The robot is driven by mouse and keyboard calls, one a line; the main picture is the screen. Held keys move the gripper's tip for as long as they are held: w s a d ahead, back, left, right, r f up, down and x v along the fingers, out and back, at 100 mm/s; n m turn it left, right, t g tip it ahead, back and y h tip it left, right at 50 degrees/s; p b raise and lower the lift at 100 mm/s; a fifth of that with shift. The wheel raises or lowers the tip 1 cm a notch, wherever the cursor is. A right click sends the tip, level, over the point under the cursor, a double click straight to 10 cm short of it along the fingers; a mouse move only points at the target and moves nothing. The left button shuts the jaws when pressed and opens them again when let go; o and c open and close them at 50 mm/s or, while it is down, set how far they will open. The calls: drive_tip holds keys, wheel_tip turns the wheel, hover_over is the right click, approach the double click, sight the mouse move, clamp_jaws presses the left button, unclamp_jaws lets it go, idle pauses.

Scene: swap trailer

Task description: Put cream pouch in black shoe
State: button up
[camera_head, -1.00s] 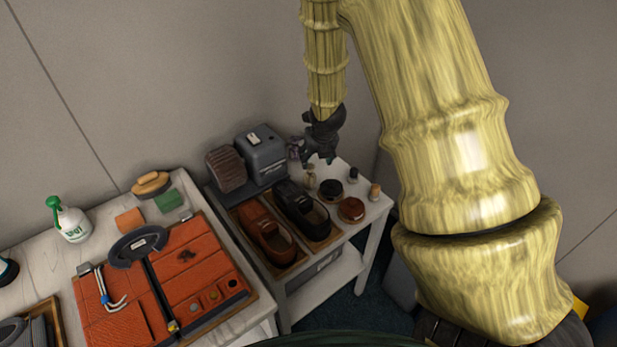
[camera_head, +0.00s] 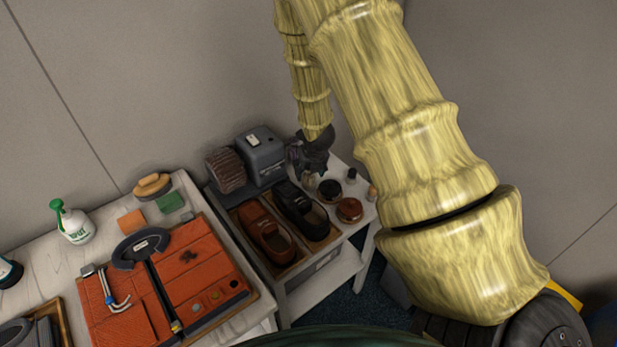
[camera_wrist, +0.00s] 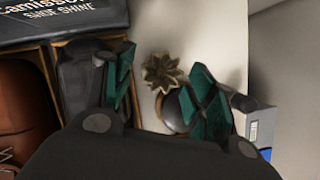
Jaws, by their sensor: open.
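The cream pouch (camera_wrist: 162,74), with a ruffled, star-like top, shows between my fingers in the wrist view. In the head view it is a small pale shape (camera_head: 311,181) just below my gripper (camera_head: 309,168), partly hidden. My gripper is open, with green-padded fingers (camera_wrist: 165,88) apart on either side of the pouch in the picture; I cannot tell whether they touch it. The black shoe (camera_head: 301,210) lies in a wooden tray, left of and in front of the pouch. Part of it shows left of my fingers in the wrist view (camera_wrist: 80,80).
A brown shoe (camera_head: 264,238) lies left of the black one. A grey shoe-shine box (camera_head: 262,157) stands behind. A dark round tin (camera_head: 329,189), a brown tin (camera_head: 350,210) and small bottles stand right of the shoes.

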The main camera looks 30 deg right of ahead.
drive_tip(key=shift+x, duration=0.85)
drive_tip(key=c, duration=1.1)
drive_tip(key=shift+r, duration=0.1)
